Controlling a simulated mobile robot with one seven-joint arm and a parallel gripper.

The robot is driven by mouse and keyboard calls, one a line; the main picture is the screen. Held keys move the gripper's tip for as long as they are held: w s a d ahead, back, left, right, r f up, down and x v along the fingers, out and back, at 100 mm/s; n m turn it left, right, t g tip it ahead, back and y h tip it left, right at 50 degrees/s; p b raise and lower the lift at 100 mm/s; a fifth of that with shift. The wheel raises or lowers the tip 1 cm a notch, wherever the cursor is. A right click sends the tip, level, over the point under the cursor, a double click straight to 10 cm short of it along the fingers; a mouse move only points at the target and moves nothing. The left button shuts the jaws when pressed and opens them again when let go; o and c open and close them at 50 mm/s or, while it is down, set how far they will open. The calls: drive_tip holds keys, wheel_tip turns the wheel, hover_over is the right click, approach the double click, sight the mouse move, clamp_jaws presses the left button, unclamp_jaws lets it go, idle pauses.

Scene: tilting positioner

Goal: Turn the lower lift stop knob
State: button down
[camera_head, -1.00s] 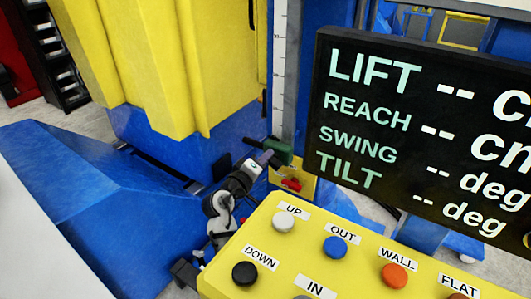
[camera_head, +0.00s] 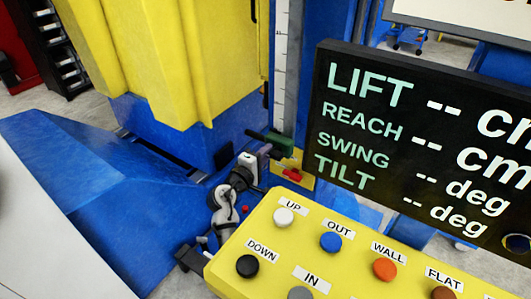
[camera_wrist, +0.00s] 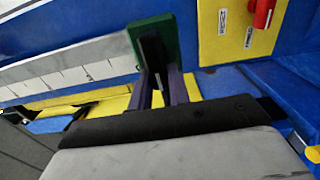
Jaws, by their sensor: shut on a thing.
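The lower lift stop is a green block (camera_head: 279,142) at the lower end of the scale on the blue column. A dark bar-shaped knob (camera_head: 257,136) sticks out to its left. My gripper (camera_head: 265,150) is at the block, with the arm reaching up from below. In the wrist view the green block (camera_wrist: 152,38) is at top centre. My two purple fingers (camera_wrist: 160,82) reach to it and are shut on the dark knob (camera_wrist: 156,62) between them. The fingers hide part of the knob.
A red knob (camera_head: 292,175) on a yellow plate (camera_head: 306,182) sits just below right of the stop. The yellow button panel (camera_head: 325,268) and the black display (camera_head: 365,200) stand close on the right. A blue base (camera_head: 70,190) fills the left.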

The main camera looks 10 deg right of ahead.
drive_tip(key=shift+f, duration=0.1)
drive_tip(key=c, duration=1.3)
unclamp_jaws()
drive_tip(key=b+v, duration=0.3)
drive_tip(key=v, duration=1.1)
drive_tip(key=shift+w, duration=0.1)
